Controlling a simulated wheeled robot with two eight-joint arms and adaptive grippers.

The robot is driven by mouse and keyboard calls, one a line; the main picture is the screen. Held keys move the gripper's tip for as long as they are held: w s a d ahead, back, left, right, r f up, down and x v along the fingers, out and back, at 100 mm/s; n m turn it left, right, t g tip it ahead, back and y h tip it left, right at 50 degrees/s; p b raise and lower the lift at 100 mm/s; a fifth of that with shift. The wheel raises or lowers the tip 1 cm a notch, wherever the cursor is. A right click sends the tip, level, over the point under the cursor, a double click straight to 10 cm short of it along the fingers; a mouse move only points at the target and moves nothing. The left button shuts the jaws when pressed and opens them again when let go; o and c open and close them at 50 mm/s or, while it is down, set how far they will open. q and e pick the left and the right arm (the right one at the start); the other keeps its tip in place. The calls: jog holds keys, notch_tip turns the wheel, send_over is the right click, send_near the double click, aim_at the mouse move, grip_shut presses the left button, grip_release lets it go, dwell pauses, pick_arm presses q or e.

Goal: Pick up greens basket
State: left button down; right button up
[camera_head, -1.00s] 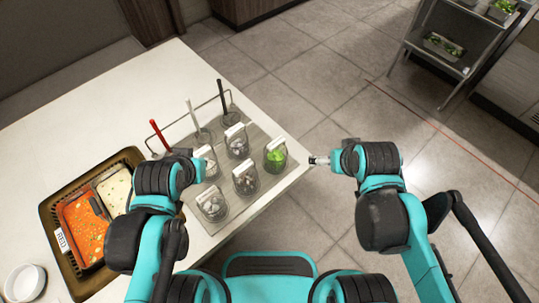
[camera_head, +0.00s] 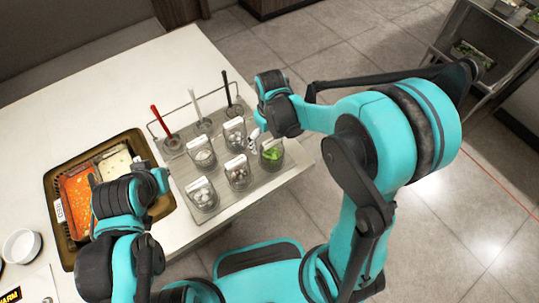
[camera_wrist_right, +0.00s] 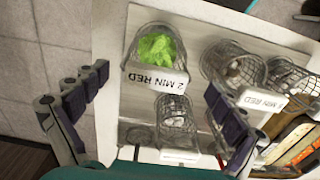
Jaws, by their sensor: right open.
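The greens basket (camera_head: 271,153) is a wire basket with bright green leaves and a white label. It stands at the right front corner of the grey tray (camera_head: 262,181) on the counter. In the right wrist view the greens basket (camera_wrist_right: 157,47) is at the upper middle, its label facing the gripper. My right gripper (camera_head: 254,138) is beside and just behind the basket in the head view.
Several baskets of pale contents, such as one basket (camera_head: 238,172), stand close to the greens basket. Ladles with red, white and black handles stand behind them. A brown sauce tray (camera_head: 62,240) and a white bowl (camera_head: 22,245) are at left.

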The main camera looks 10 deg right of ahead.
aim_at(272, 149)
jog(key=f+b, duration=0.1)
jog(key=f, duration=0.3)
jog(key=f+b, duration=0.1)
jog(key=shift+d+f+b, duration=0.3)
jog(key=shift+f+b, duration=0.05)
jog(key=shift+f, duration=0.05)
jog(key=shift+r, duration=0.1)
jog(key=shift+c, duration=0.4)
jog(key=c, duration=1.3)
